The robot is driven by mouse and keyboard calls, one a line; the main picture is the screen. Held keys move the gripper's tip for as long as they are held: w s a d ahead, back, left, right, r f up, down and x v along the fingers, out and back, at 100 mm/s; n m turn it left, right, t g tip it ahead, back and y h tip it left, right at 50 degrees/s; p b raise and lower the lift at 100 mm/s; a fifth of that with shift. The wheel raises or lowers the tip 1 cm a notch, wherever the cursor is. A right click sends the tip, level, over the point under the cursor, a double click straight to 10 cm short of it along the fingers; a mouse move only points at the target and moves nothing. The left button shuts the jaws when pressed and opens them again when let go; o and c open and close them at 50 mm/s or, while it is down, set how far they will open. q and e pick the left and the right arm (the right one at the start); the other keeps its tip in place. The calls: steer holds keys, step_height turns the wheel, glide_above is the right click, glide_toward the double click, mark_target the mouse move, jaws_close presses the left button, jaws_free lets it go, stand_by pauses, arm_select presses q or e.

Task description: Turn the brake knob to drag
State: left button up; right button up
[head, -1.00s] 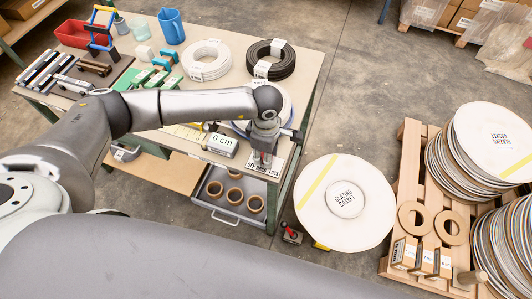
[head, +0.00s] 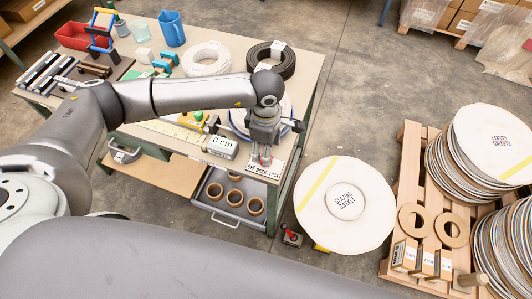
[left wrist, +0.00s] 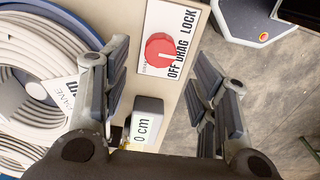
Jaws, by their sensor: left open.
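The red brake knob (left wrist: 159,50) sits on a white label plate (left wrist: 183,42) marked OFF, DRAG and LOCK, at the table edge. A pale mark shows on the knob, but I cannot tell exactly which word it points to. In the head view the knob (head: 265,161) shows just below my left gripper (head: 263,152), with the label plate (head: 263,171) around it. In the left wrist view the left gripper (left wrist: 160,88) is open and empty. Its fingers stand wide apart, with the knob ahead between their lines and not gripped. My right gripper is in neither view.
A box reading 0 cm (head: 222,146) stands left of the knob, close to the gripper. A white coil in a blue-rimmed holder (left wrist: 40,65) lies beside it. A large white gasket disc (head: 345,240) stands right of the table. Floor above the disc is clear.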

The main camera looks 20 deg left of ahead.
arm_select(q)
step_height(320, 180, up, 7)
stand_by(0.3)
steer(key=shift+r, duration=0.1)
